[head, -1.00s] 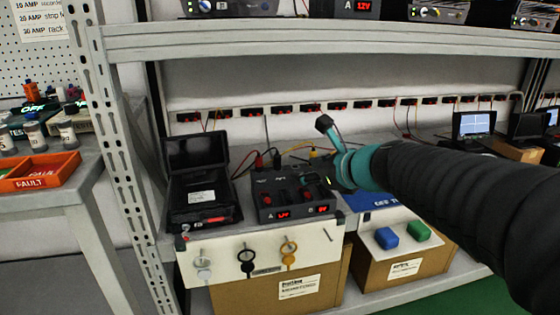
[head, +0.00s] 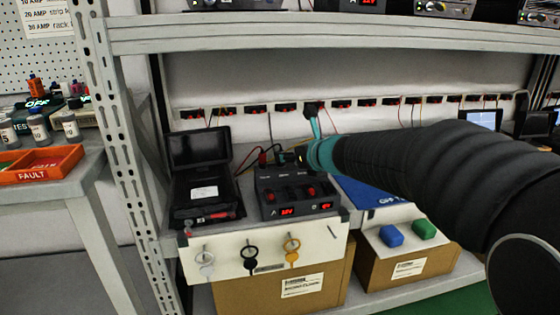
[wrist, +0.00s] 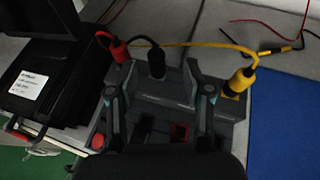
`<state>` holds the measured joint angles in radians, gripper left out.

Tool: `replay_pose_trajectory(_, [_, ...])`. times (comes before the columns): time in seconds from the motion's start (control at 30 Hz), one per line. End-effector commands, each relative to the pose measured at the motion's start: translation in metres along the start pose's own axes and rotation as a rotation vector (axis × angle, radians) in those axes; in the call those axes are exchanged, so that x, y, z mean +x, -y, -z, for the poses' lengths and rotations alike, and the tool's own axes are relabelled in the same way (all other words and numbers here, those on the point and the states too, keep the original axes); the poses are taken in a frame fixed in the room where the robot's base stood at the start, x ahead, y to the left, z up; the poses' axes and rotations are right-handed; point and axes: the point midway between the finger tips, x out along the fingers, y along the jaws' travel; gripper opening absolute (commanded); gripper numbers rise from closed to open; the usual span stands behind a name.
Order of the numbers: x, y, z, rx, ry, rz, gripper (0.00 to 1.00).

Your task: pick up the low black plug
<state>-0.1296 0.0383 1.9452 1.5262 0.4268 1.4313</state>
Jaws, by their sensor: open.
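A black plug (wrist: 157,62) stands upright in the wrist view at the back edge of a dark grey two-display unit (wrist: 170,88). A black cable runs from its top. In the head view the black plug (head: 277,157) is small, beside a red plug (head: 262,158), and the unit (head: 296,208) sits on the shelf. My gripper (wrist: 159,100) is open, its two fingers spread over the unit, with the black plug between and beyond them. Nothing is between the fingertips. In the head view my wrist hides most of the gripper.
The red plug (wrist: 119,50) stands just left of the black one; a yellow plug (wrist: 239,82) stands right of the right finger. An open black case (head: 203,192) is left of the unit. A blue mat (head: 375,200) lies right. The upper shelf (head: 330,35) overhangs.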

Motion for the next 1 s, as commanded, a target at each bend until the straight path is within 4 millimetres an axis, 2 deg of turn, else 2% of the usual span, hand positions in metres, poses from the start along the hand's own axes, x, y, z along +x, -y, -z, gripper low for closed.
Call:
replay_pose_trajectory(0.2, [0.032, -0.005, -0.003, 0.0, -0.002, -0.003, 0.5])
replay_pose_trajectory(0.3, [0.041, -0.005, -0.003, 0.0, -0.002, -0.003, 0.5])
replay_pose_trajectory(0.6, [0.044, -0.004, -0.004, -0.001, -0.001, -0.001, 0.5])
replay_pose_trajectory(0.67, [0.044, -0.005, -0.004, -0.001, -0.001, -0.001, 0.38])
replay_pose_trajectory(0.8, [0.044, -0.005, -0.004, -0.001, -0.001, -0.001, 0.03])
replay_pose_trajectory(0.83, [0.044, -0.005, -0.004, -0.001, -0.001, -0.001, 0.0])
replay_pose_trajectory(1.0, [0.044, -0.005, -0.004, -0.001, -0.001, -0.001, 0.0])
